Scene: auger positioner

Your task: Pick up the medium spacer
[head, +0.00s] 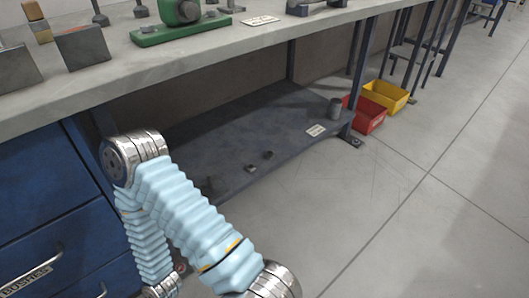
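Two small dark blocks lie on the low grey shelf (225,125) under the workbench: one nearer block (250,168) and one farther block (268,154). A grey cylinder (335,108) stands upright at the shelf's right end, behind a small white label (316,130). I cannot tell which of these, if any, is the medium spacer. One of my arms, in a light blue sleeve, crosses the lower left and bends at a metal joint. It covers part of the shelf's left side. Neither gripper shows in the head view.
The workbench top (215,50) overhangs the shelf and carries a green device (180,22) and metal blocks. Blue drawers (50,205) stand at left. A red bin (366,115) and a yellow bin (385,95) sit right of the shelf. The floor at right is clear.

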